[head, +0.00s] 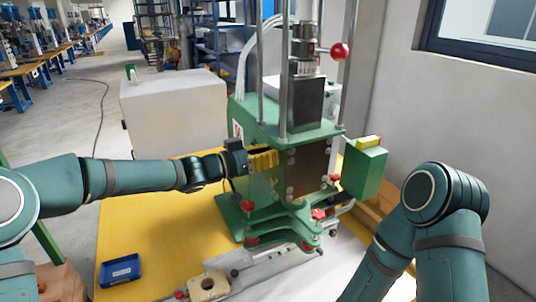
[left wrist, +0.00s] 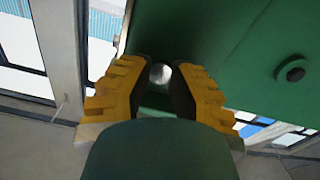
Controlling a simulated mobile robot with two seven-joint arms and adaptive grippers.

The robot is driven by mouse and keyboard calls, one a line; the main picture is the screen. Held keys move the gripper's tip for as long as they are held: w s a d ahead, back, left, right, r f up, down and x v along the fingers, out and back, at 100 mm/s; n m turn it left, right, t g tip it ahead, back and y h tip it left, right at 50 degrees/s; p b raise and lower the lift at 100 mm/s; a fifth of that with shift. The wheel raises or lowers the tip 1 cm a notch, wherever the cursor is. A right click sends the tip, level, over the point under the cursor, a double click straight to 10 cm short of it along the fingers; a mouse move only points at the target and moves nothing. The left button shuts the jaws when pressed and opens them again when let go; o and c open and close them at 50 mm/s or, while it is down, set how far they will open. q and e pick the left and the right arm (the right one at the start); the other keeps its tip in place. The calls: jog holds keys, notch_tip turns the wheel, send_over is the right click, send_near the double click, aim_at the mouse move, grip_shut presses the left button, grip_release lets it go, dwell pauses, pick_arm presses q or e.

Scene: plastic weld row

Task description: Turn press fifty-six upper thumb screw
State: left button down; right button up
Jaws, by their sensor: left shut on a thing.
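The green press (head: 262,115) stands on a yellow-topped table, with upright rods and a dark block above its body. My left gripper (head: 274,159), with yellow ribbed fingers, is against the left side of the press body. In the left wrist view, the fingers (left wrist: 160,82) close around a small round silvery thumb screw (left wrist: 160,72) on the green face. Its shaft and most of its sides are hidden between the dark finger pads. In the head view, the fingers hide this screw. My right gripper is out of view; only its arm shows at lower right.
Red knobs (head: 318,214) sit low on the press, and a red ball lever (head: 339,51) sticks out above right. A green box (head: 363,170) is on its right side. A blue tray (head: 120,270) lies front left on the yellow table (head: 150,225). A grey cabinet (head: 175,115) stands behind.

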pick_arm(q)
jog(key=shift+r, duration=0.1)
jog(key=shift+m+b, duration=0.55)
jog(key=shift+m, duration=2.75)
jog(key=shift+r, duration=0.1)
jog(key=c, duration=0.8)
grip_release()
jog(key=shift+d, duration=0.1)
jog(key=shift+o, duration=0.2)
